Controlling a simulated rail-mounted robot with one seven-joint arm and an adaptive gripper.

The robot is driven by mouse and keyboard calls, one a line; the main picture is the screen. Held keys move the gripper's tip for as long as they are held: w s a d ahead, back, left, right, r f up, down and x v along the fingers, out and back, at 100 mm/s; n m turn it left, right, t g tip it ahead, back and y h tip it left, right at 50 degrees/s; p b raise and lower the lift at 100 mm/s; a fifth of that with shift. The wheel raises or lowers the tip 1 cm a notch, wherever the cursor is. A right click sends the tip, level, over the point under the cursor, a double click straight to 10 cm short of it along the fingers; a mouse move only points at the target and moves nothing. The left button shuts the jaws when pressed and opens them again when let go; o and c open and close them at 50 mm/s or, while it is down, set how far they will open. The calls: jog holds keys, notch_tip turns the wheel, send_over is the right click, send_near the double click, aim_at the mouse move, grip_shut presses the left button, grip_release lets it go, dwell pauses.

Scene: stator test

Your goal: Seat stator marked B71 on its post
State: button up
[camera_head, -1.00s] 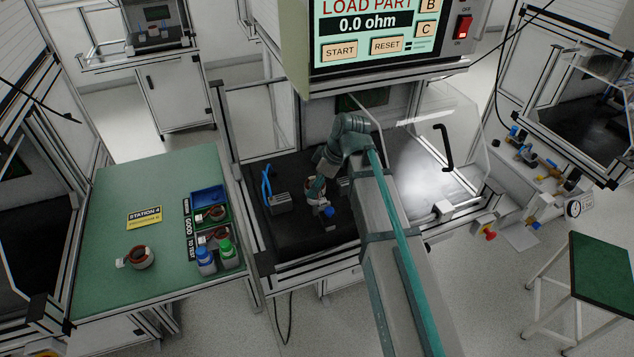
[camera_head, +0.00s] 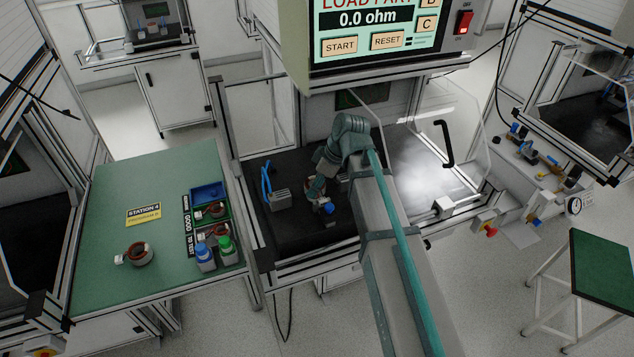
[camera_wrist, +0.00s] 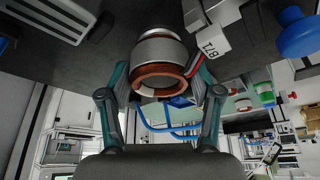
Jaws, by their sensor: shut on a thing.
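My gripper (camera_wrist: 162,95) is shut on a stator (camera_wrist: 160,52), a grey ring with copper windings, in the wrist view. A white tag marked B71 (camera_wrist: 207,45) hangs beside the stator on red and dark leads. In the head view my gripper (camera_head: 316,186) is over the black bed of the test cell, and my arm and gripper partly hide the stator.
A blue knob (camera_head: 329,208) is close to the gripper. On the green table (camera_head: 110,200) are another stator (camera_head: 139,254), bins with stators, and two bottles (camera_head: 205,256). A clear door (camera_head: 455,145) is at right.

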jog(key=shift+f, duration=0.25)
jog(key=o, duration=1.5)
jog(key=shift+o, duration=0.2)
